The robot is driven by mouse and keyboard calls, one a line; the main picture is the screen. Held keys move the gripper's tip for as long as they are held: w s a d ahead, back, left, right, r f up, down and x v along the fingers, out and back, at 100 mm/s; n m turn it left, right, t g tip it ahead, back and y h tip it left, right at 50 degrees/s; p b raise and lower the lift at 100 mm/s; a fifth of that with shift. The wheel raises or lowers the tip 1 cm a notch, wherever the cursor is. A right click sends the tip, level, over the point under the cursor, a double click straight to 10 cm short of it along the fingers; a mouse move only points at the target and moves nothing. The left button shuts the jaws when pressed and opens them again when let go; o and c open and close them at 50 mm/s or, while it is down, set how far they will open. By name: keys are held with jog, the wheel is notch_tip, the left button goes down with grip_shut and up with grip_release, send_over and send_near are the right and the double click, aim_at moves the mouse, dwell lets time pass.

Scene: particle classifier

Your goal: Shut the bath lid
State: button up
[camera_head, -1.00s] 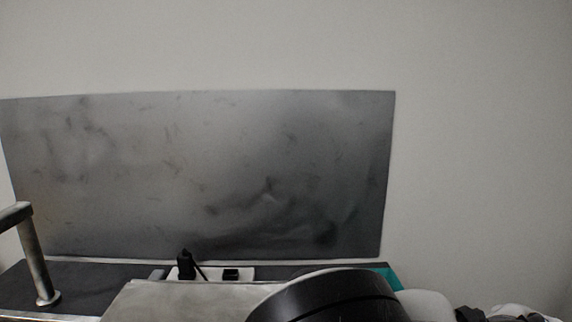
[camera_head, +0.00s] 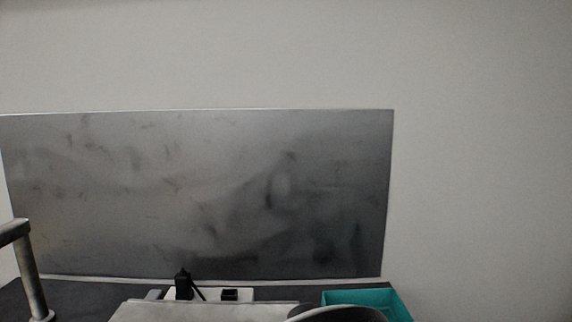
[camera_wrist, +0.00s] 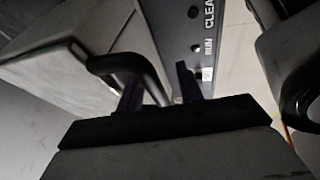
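In the wrist view my gripper (camera_wrist: 160,88) shows two dark fingers standing apart. A black curved handle (camera_wrist: 125,62) reaches from a pale grey lid-like body (camera_wrist: 60,62) at the left. Its bent end comes down close to the left finger and seems to run between the fingers. The fingers do not visibly close on it. In the head view only the top of a light metal surface (camera_head: 200,311), possibly the bath's top, shows at the bottom edge. I cannot tell there how the lid stands. My gripper is outside the head view.
A dark panel with white lettering (camera_wrist: 208,48) lies beyond the fingers. A dark rounded body (camera_wrist: 295,60) is at the right. In the head view a grey metal sheet (camera_head: 200,195) stands against the wall, with a metal post (camera_head: 30,275) at left and a teal box (camera_head: 365,298) at right.

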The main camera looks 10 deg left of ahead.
jog(key=shift+r, duration=0.15)
jog(key=p+v, duration=0.6)
jog(key=v, duration=0.1)
dwell(0.4)
